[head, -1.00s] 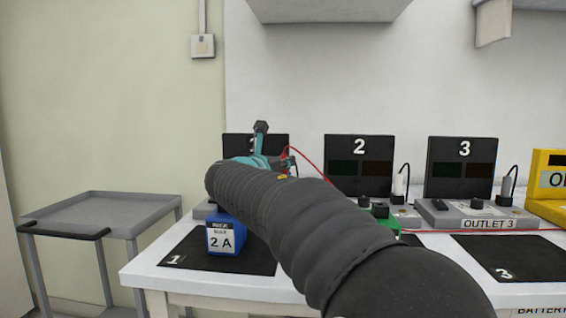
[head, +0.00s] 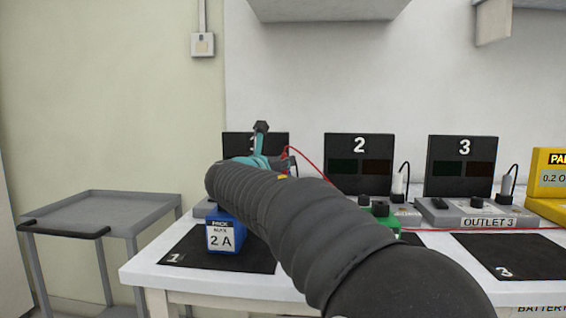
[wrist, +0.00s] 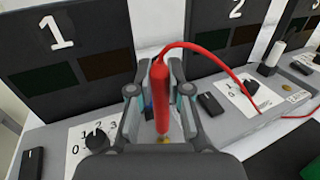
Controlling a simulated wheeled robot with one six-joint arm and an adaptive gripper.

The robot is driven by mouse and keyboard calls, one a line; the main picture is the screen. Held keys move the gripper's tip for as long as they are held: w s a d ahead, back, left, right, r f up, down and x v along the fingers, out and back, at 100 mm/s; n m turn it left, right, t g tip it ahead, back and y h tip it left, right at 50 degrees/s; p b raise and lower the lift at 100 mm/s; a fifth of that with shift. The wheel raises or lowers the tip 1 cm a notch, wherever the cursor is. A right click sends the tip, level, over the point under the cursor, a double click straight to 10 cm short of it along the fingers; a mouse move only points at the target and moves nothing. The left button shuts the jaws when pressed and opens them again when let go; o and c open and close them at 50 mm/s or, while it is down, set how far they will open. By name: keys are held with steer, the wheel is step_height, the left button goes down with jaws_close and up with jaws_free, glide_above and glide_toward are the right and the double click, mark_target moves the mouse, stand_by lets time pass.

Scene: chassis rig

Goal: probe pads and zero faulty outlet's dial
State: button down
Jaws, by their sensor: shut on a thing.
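My gripper (wrist: 160,100) is shut on a red probe (wrist: 161,95), which points down with its tip by a gold pad (wrist: 164,140) at the right end of outlet 1's grey box (wrist: 60,140). I cannot tell whether they touch. In the head view my arm hides most of this. Outlet 1's black dial (wrist: 97,138) is left of the gripper. Outlet 2's dial (wrist: 250,87) is to the right. Outlet 3 (head: 487,222) has its dial (head: 477,201) on top. The yellow meter (head: 548,207) at the right edge shows "PA…" and "0.2 O…", cut off.
A blue 2 A block (head: 225,234) stands on mat 1 (head: 185,258). A green block (head: 385,215) is partly behind my arm. Mat 3 (head: 520,258) looks clear. The red lead (head: 450,230) runs across the bench. A grey cart (head: 110,207) stands left.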

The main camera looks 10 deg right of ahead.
steer(key=shift+r+p, duration=1.15)
steer(key=shift+r, duration=2.3)
stand_by(0.7)
